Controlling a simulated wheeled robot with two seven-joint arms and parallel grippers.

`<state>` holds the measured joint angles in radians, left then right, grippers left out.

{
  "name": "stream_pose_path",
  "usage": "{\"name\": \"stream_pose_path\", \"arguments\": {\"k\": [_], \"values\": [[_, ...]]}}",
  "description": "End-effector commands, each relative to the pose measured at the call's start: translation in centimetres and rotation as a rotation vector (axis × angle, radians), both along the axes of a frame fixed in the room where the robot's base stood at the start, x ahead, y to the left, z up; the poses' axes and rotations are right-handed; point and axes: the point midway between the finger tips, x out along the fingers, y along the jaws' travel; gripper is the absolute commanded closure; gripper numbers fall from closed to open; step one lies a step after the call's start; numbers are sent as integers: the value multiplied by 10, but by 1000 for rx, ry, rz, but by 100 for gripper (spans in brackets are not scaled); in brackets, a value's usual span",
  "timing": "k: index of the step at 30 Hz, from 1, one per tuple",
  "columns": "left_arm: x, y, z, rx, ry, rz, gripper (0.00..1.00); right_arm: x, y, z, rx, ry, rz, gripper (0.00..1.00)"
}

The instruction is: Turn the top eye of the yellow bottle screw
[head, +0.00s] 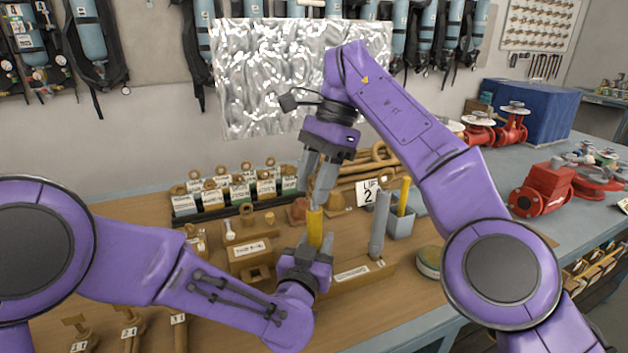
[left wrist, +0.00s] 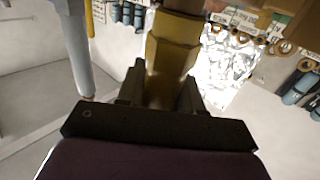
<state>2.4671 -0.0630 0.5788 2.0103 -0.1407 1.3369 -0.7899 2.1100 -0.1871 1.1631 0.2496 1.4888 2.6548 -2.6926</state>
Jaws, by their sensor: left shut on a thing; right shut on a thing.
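The yellow bottle screw (head: 315,226) stands upright between my two grippers in the head view. My left gripper (head: 308,252) is shut on its lower part from below. The yellow body (left wrist: 172,62) fills the middle of the left wrist view, between the left fingers. My right gripper (head: 319,185) comes down from above and is shut at the top end of the bottle screw. Its fingers mostly hide the top eye, so how the eye is turned cannot be seen.
A grey cylinder (head: 379,225) stands on a labelled wooden block just right of the bottle screw. A grey holder (head: 401,222) with a yellow rod and a "LIFT 2" card (head: 369,193) are behind. Labelled boxes (head: 240,192) line the back. Red valves (head: 545,188) stand far right.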

Motion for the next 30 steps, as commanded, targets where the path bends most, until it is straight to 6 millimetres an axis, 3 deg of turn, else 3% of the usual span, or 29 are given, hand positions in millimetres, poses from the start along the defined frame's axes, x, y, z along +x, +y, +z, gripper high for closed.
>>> {"name": "stream_pose_path", "arguments": {"k": [12,13,15,30], "values": [[0,-1,1,-1,-2,-1,100,0,1,0,3,-2,9,88],[0,-1,1,-1,-2,-1,100,0,1,0,3,-2,9,51],[0,-1,1,-1,-2,-1,100,0,1,1,3,-2,9,32],[0,0,1,0,-1,0,100,1,-3,-1,-4,5,-52,32]]}}
